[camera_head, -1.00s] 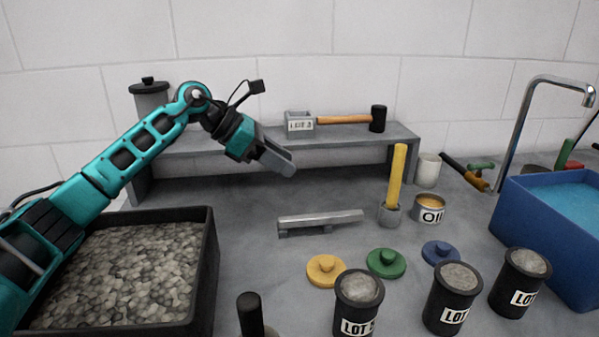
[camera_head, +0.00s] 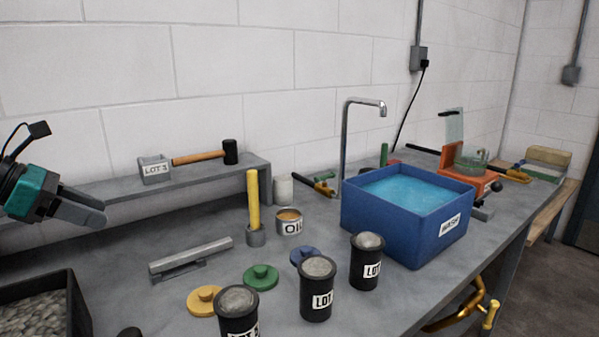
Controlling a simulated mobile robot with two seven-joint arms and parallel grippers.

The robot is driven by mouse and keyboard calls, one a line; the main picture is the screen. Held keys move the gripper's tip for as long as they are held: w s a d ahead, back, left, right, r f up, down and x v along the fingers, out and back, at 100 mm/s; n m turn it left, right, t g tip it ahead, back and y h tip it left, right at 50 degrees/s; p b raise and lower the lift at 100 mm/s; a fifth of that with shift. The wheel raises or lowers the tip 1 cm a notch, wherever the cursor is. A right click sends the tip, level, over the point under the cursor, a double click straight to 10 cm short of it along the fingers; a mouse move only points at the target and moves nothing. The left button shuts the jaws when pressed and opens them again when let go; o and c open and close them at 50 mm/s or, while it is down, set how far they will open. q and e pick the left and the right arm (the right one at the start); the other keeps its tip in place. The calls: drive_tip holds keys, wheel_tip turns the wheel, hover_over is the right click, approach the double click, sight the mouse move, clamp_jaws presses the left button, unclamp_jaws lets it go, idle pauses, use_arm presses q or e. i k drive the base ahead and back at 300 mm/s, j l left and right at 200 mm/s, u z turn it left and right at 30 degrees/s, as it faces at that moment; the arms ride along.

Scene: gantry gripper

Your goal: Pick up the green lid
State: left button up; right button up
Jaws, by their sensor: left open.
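The green lid (camera_head: 261,278) lies flat on the grey bench, a round disc with a knob on top. It sits between the yellow lid (camera_head: 205,300) and the blue lid (camera_head: 304,256), behind the black lot canisters. My left gripper (camera_head: 96,212) is at the left edge, raised above the bench in front of the shelf. It is open and empty, well to the left of the green lid and apart from it. My right gripper is not in view.
Black canisters (camera_head: 316,300) stand in front of the lids. A grey bar (camera_head: 191,256), a yellow-handled tool (camera_head: 253,205) and an oil tin (camera_head: 289,224) stand behind. A blue wash tub (camera_head: 405,221) is to the right, a gravel tray (camera_head: 78,318) at lower left.

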sight(263, 278)
drive_tip(key=k, duration=1.3)
